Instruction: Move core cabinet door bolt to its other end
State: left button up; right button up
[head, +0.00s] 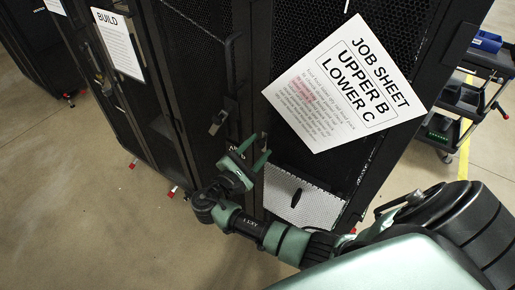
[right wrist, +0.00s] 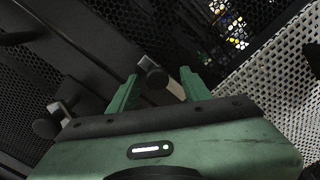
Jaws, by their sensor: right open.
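My right gripper (head: 254,153) is open, in front of the upright edge between two dark cabinets in the head view. In the right wrist view its two green fingers (right wrist: 158,88) point at a dark frame. A second, similar dark fitting (right wrist: 60,107) is to the left on the same frame. In the head view the bolt is not clear behind the gripper. My left gripper is not in view.
A job sheet (head: 345,85) hangs on the mesh cabinet door. A build sheet (head: 118,43) is on the cabinet to the left. A dark handle (head: 218,122) sticks out left of the gripper. A perforated light panel (head: 300,198) is low down. A tool cart (head: 462,98) stands at right.

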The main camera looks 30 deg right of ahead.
jog(key=b+v, duration=0.2)
jog(key=v, duration=0.5)
jog(key=shift+a, duration=0.3)
jog(key=shift+s+f, duration=0.1)
jog(key=s+f+g+y, duration=0.1)
jog(key=s+f+y, duration=0.2)
jog(key=f, duration=0.8)
jog(key=s+d+f+n+y+b, duration=0.1)
jog(key=s+f+y, duration=0.15)
jog(key=f, duration=0.75)
jog(key=s+f+g+y, duration=0.1)
jog(key=s+f+y, duration=0.2)
jog(key=f, duration=0.8)
jog(key=s+f+m+g+y, duration=0.1)
jog(key=s+f+m+y, duration=0.1)
jog(key=s+f+m, duration=0.2)
jog(key=s+a+f+m+g+y+b, duration=0.1)
jog(key=s+f+m+y, duration=0.2)
jog(key=s+f, duration=0.7)
jog(key=s+a+f+m+g+y, duration=0.1)
jog(key=s+f+m+y, duration=0.2)
jog(key=s, duration=1.5)
notch_tip(320, 180, down, 4)
jog(key=m, duration=0.3)
jog(key=shift+s+f+g+b, duration=0.2)
jog(key=shift+s+g+b, duration=0.05)
jog(key=shift+g+b, duration=0.15)
